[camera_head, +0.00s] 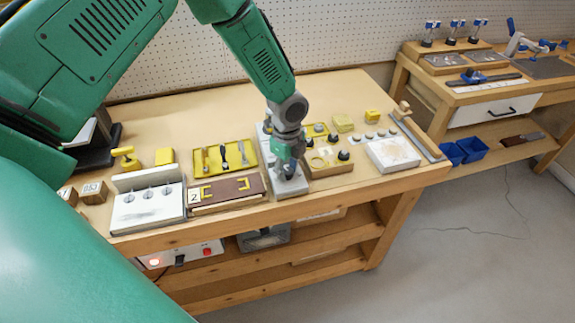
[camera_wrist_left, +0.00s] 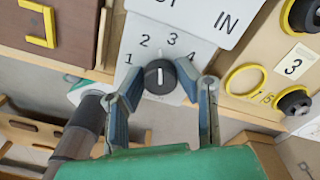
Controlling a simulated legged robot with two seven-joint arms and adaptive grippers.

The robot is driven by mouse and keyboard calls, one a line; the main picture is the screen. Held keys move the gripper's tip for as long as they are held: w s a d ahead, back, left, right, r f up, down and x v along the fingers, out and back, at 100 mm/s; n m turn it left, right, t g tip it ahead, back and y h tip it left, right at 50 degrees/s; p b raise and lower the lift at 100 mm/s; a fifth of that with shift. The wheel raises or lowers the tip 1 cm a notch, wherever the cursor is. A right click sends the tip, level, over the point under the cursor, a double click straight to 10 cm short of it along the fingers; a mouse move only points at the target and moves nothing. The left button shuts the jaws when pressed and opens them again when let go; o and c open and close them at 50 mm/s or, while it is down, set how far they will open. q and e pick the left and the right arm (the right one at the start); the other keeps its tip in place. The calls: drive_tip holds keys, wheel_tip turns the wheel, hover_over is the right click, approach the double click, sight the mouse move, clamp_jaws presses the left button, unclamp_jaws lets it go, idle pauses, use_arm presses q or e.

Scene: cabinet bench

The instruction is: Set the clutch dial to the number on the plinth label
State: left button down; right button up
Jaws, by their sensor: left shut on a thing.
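The clutch dial is a black round knob (camera_wrist_left: 160,76) on a light grey plate (camera_wrist_left: 140,25) marked 1, 2, 3, 4. Its white line stands nearly upright in the left wrist view, pointing between 2 and 3. My left gripper (camera_wrist_left: 162,84) has a finger on each side of the knob and is shut on it. In the head view my left gripper (camera_head: 287,166) comes down over the plate and hides the dial. A label reading 3 (camera_wrist_left: 296,62) is on a wooden block beside the plate. A label reading 2 (camera_head: 194,196) is on a brown board. My right gripper is not in view.
A white block with several pins (camera_head: 147,206) stands at left. A yellow tool tray (camera_head: 222,158) lies behind the brown board (camera_head: 232,190). Black knobs and a yellow ring (camera_wrist_left: 245,80) are right of the dial. A pale plate (camera_head: 393,153) lies farther right.

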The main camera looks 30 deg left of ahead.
sight(289, 169)
use_arm(q)
drive_tip(key=shift+w+r+m+p, duration=0.15)
drive_tip(key=shift+m+p, duration=0.15)
drive_tip(key=shift+m, duration=0.7)
drive_tip(key=shift+w+r+m+p, duration=0.15)
drive_tip(key=shift+m+p, duration=0.15)
drive_tip(key=shift+m, duration=0.7)
drive_tip(key=shift+f, duration=0.1)
drive_tip(key=c, duration=1.2)
unclamp_jaws()
drive_tip(key=shift+s+f, duration=0.1)
wheel_tip(289, 169, up, 12)
